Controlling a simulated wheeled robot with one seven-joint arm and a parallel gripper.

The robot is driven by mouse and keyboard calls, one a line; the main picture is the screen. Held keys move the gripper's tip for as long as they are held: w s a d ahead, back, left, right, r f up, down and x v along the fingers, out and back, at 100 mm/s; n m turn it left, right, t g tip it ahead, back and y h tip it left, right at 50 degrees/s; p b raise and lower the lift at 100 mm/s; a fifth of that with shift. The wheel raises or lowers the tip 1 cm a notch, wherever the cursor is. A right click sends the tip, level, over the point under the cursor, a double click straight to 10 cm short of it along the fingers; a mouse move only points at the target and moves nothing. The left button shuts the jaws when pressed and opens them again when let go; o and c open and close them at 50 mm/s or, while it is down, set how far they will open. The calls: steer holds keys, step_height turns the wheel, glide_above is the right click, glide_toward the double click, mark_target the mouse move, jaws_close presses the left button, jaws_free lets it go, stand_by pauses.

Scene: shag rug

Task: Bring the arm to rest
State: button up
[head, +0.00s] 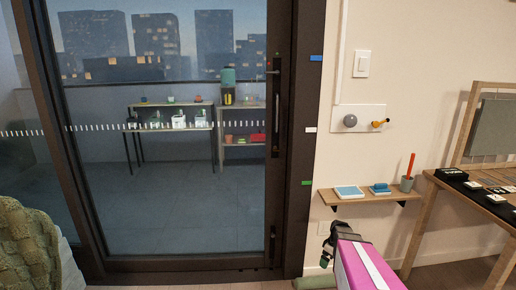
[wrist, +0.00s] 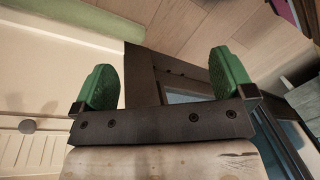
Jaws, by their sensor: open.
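My arm shows in the head view as a magenta link with a white stripe at the bottom, right of the sliding door. In the wrist view my gripper (wrist: 166,78) has two green fingers standing wide apart on a dark bar. Nothing is held between them. Past the fingers are a dark frame, pale wall and wooden floor.
A dark-framed glass sliding door (head: 289,140) is left of my arm. A small wall shelf (head: 365,198) with blue items and a cup (head: 406,184) is close right. A wooden table (head: 440,183) stands further right. A green textured seat (head: 30,245) is lower left.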

steer(key=s+a+r+m+h, duration=0.2)
steer(key=s+a+r+m, duration=0.7)
steer(key=s+a+r, duration=0.3)
steer(key=a+r, duration=0.3)
steer(key=r, duration=0.1)
steer(key=shift+r+t, duration=0.35)
steer(key=shift+t, duration=0.05)
steer(key=shift+c, duration=0.3)
stand_by(0.5)
